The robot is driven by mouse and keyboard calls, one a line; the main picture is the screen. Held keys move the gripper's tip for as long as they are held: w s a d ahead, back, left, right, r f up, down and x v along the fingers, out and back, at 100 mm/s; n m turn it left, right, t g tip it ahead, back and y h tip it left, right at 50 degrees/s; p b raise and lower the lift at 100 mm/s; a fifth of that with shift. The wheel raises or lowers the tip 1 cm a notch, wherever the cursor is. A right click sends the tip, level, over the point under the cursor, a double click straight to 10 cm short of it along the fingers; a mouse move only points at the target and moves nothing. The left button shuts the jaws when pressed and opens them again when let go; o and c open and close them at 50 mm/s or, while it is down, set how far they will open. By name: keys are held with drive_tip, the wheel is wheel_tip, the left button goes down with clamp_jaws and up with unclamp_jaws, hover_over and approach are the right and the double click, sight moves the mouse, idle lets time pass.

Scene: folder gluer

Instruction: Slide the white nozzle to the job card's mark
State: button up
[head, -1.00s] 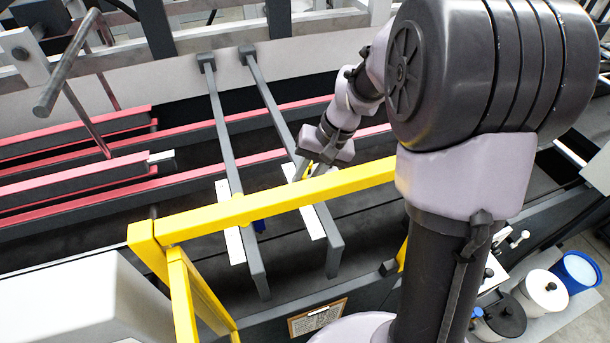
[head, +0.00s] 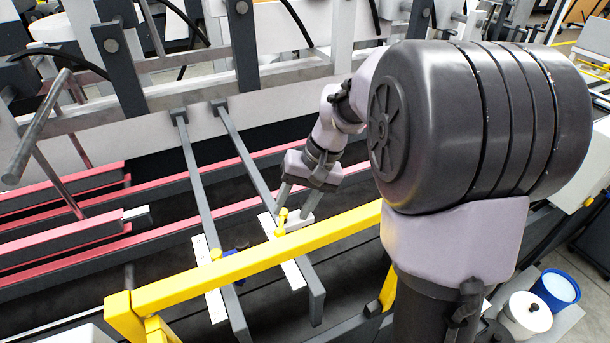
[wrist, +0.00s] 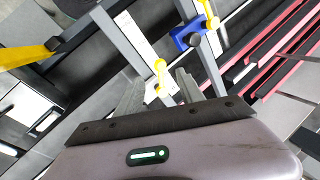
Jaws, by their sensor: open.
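The white nozzle (head: 297,221) sits on the right-hand grey bar (head: 250,160), with yellow knobs (head: 283,214) on it. My gripper (head: 296,203) is open, its fingers low around the white nozzle. In the wrist view the fingers (wrist: 159,92) stand on either side of the nozzle (wrist: 164,99), partly hiding it. I cannot tell whether they touch it. A white scale strip (head: 292,273) lies along the bar; its marks are too small to read. The job card is not recognizable in the current views.
A blue nozzle (wrist: 187,38) sits on the neighbouring bar; it shows partly behind the yellow rail in the head view (head: 241,279). The yellow rail (head: 250,262) crosses in front of both bars. Red-edged rails (head: 70,228) run at left. White and blue tubs (head: 555,289) stand at lower right.

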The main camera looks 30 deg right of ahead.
drive_tip(key=p+v, duration=0.2)
drive_tip(key=v, duration=0.8)
